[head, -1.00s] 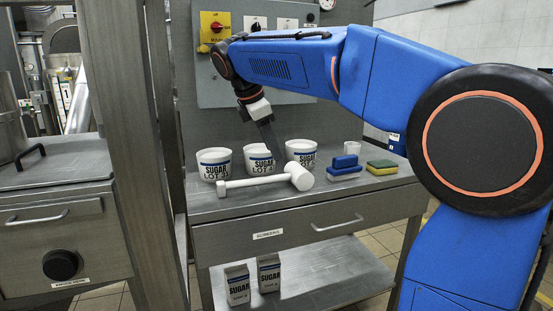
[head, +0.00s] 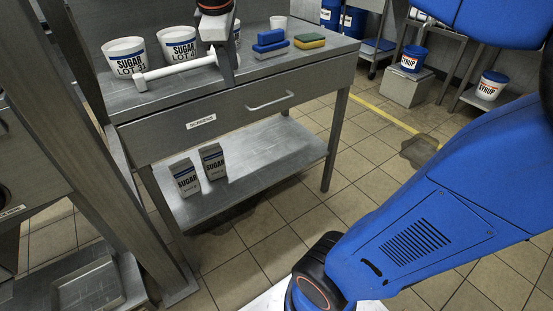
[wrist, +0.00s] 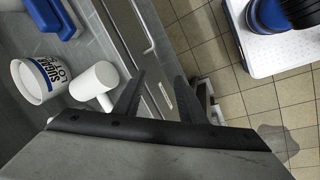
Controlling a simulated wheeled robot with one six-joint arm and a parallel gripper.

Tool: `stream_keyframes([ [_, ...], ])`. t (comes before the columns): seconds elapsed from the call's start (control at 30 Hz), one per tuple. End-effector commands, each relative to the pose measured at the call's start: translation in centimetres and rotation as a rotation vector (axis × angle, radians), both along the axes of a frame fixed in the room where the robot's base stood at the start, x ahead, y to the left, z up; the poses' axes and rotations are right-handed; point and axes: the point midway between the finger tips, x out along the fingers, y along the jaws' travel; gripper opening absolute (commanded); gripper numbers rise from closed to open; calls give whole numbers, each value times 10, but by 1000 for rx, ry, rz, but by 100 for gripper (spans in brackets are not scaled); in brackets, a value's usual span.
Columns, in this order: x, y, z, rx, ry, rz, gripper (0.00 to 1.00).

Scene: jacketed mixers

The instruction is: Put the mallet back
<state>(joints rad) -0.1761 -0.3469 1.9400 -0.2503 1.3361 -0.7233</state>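The white mallet lies on the steel bench top (head: 292,66) in the head view. Its handle (head: 172,69) points left, in front of the sugar tubs, and its head is partly hidden behind my gripper (head: 228,68).
Sugar tubs (head: 125,58) stand behind the mallet. A blue block (head: 270,41), a sponge (head: 309,41) and a white cup (head: 278,22) are to the right. Two sugar packs (head: 186,177) stand on the lower shelf. A steel post (head: 95,125) is at left; the tiled floor at right is mostly open.

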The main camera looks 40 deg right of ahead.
Motion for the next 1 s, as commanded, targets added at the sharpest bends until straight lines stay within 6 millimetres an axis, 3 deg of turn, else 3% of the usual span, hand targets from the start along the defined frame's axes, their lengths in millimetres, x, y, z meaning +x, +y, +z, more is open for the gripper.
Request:
stream_keyframes([
  [0.03, -18, -4, -13, 34, -21, -58, 37],
  [0.2, -68, -10, -59, 165, -94, -277, 37],
  [0.5, -146, -11, -147, 388, -199, -662, 37],
  [0.7, -170, -9, -182, 475, -233, -811, 37],
  [1.0, -174, -8, -188, 492, -240, -841, 37],
])
